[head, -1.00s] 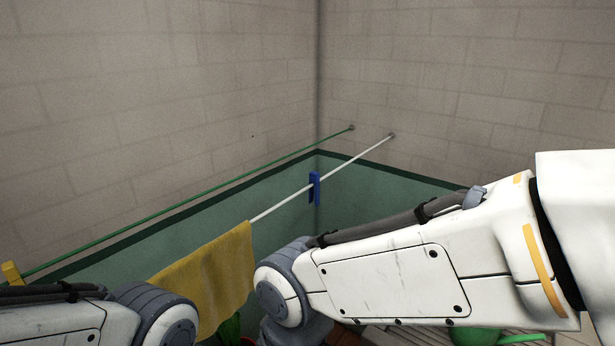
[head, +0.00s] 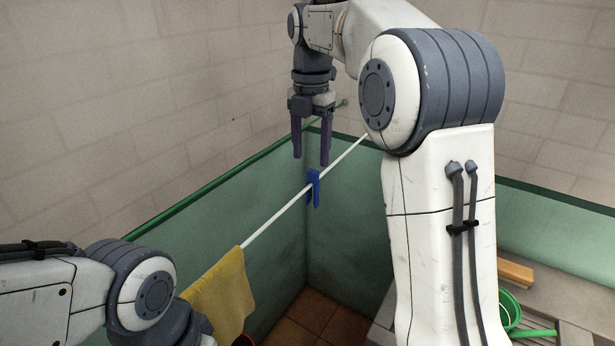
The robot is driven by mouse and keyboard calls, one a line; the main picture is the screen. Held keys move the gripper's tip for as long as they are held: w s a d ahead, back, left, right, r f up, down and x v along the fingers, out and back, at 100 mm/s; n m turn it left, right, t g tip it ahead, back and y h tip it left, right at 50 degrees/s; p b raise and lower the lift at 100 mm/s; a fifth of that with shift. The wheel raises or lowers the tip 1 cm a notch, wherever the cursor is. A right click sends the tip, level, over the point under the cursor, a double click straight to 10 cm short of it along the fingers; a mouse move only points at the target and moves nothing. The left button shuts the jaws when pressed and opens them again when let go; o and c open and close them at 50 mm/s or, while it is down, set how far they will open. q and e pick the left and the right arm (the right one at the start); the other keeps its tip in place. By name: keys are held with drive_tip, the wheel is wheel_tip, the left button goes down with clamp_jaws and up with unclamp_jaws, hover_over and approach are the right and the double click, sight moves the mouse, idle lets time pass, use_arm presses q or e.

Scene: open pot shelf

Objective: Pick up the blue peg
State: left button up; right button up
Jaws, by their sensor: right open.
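The blue peg (head: 313,188) is clipped upright on the white line (head: 275,219), near the corner of the walls. My right gripper (head: 311,161) is open and points down, with its two dark fingers apart and nothing between them. In the picture its fingertips are just above the peg; how far apart they are in depth I cannot tell. Of my left arm only a part shows at the lower left; its gripper is out of view.
A yellow cloth (head: 222,291) hangs on the white line to the left of the peg. A green bucket (head: 509,310) and a wooden block (head: 515,272) are at the lower right.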

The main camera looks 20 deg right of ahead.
sight(313, 182)
drive_tip(key=f, duration=0.4)
drive_tip(key=shift+d+f, duration=0.1)
drive_tip(key=shift+d, duration=0.1)
wheel_tip(313, 182, down, 4)
drive_tip(key=shift+d+f+p, duration=0.1)
drive_tip(key=shift+f+p, duration=0.05)
drive_tip(key=shift+p, duration=0.75)
drive_tip(key=shift+f, duration=0.45)
clamp_jaws()
